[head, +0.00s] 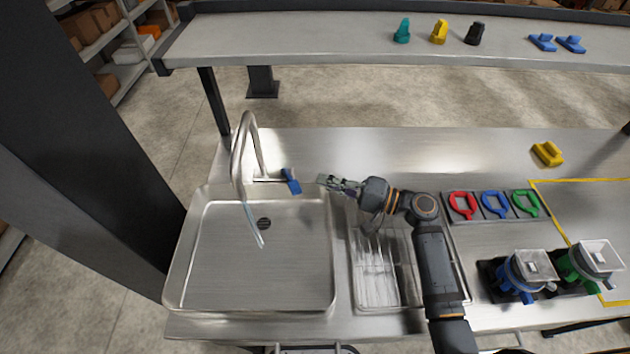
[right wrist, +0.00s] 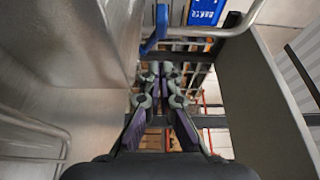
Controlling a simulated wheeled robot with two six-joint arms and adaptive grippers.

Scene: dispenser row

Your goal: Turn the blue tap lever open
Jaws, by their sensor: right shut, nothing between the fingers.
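The tap (head: 240,155) is a tall curved metal spout at the back edge of the sink. Its blue lever (head: 291,181) sits at the right of the tap's base and tilts in the head view. A pale bluish streak, like running water (head: 252,224), goes from the spout's end down into the basin. The blue lever also shows in the right wrist view (right wrist: 155,31), ahead of the fingertips and a little left. My right gripper (head: 324,180) is shut and empty, just right of the lever with a small gap. It also shows in the right wrist view (right wrist: 164,68). My left gripper is out of view.
The sink basin (head: 215,275) lies below the tap, and a wire rack (head: 375,285) stands right of it under my right arm. Red, blue and green handled items (head: 494,206) and two dispensers (head: 530,268) stand further right. The counter behind the tap is clear.

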